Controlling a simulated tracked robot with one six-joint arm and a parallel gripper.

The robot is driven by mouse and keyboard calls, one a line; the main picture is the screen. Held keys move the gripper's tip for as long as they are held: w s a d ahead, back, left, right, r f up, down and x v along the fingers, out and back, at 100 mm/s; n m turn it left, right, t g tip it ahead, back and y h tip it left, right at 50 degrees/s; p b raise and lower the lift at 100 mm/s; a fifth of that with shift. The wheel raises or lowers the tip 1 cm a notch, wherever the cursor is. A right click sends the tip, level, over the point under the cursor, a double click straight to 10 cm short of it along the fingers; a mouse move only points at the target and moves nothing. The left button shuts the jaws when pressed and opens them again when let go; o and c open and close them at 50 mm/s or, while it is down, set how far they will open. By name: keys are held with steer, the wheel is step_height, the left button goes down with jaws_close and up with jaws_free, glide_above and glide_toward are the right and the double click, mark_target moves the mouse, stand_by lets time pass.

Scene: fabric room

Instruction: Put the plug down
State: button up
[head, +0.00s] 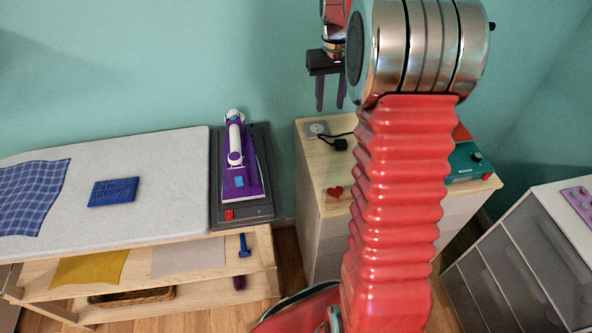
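A small black plug (340,144) lies on the light wooden top of a cabinet (310,162), with a thin black cord running from it. A grey socket plate (317,129) is on the same top, just left of and behind the plug, and the plug is apart from it. My gripper (330,106) hangs in the air, higher in the picture than the plug. Its two dark purple fingers point down with a gap between them, and nothing shows in the gap. My red arm hides the middle of the cabinet top.
A teal box with a red button (470,162) stands at the cabinet's right. A red heart (335,192) is near its front. Left is an ironing board (150,160) with folded blue cloth (113,191) and a purple iron (238,170). Grey drawers (535,245) stand at right.

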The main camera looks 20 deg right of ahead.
steer(key=s+a+r+n+t, duration=0.1)
steer(key=s+a+r, duration=0.45)
steer(key=a, duration=0.25)
steer(key=s+a+r+t, duration=0.2)
steer(key=s+a+r, duration=0.2)
steer(key=s+a, duration=0.25)
steer(key=s+a+f+n+t, duration=0.1)
steer(key=s+a+f+t, duration=0.1)
steer(key=s+a, duration=0.6)
steer(key=shift+s+a+f+n, duration=0.35)
steer(key=shift+s+f, duration=0.15)
steer(key=shift+s, duration=2.4)
